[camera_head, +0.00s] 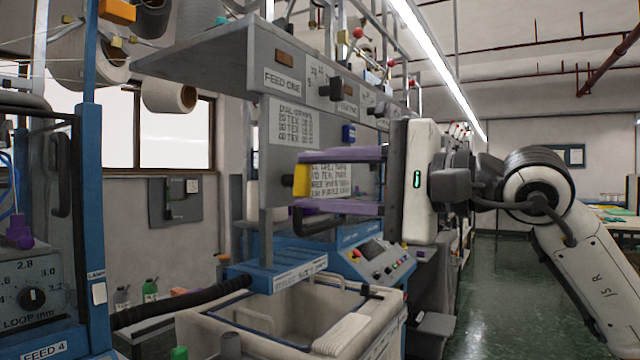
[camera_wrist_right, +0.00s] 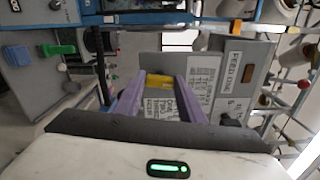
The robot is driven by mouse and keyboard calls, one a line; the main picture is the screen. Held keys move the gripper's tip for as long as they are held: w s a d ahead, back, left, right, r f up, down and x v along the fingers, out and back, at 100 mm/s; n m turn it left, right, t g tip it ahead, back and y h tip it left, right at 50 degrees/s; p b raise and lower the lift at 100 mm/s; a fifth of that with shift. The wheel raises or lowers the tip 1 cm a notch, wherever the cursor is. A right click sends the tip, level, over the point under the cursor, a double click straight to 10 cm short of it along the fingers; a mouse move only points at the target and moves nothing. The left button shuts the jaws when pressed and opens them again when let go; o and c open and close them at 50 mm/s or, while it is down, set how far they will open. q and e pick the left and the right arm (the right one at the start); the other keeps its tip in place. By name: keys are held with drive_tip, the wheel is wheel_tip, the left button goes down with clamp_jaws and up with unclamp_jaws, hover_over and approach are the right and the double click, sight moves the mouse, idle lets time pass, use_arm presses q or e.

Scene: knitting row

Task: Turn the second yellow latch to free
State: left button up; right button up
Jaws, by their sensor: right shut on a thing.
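A yellow latch (camera_head: 301,180) sits at the left edge of the lettered panel, below the FEED ONE shelf. My right gripper (camera_head: 312,182) comes in from the right, its purple fingers one above the other and shut on the yellow latch. In the right wrist view the yellow latch (camera_wrist_right: 159,82) shows between the two purple fingertips (camera_wrist_right: 163,88). The fingers hide part of the latch and of the panel text. I cannot tell whether the latch is turned. My left gripper is not in view.
A grey FEED ONE shelf (camera_head: 210,55) overhangs above the fingers. A pale bin (camera_head: 240,330) and a blue control box (camera_head: 385,270) stand below. A blue machine frame (camera_head: 95,220) rises at the left. The green floor (camera_head: 500,290) is open at the right, behind my arm.

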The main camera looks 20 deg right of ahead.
drive_tip(key=shift+n, duration=0.8)
drive_tip(key=o, duration=1)
drive_tip(key=shift+o, duration=0.2)
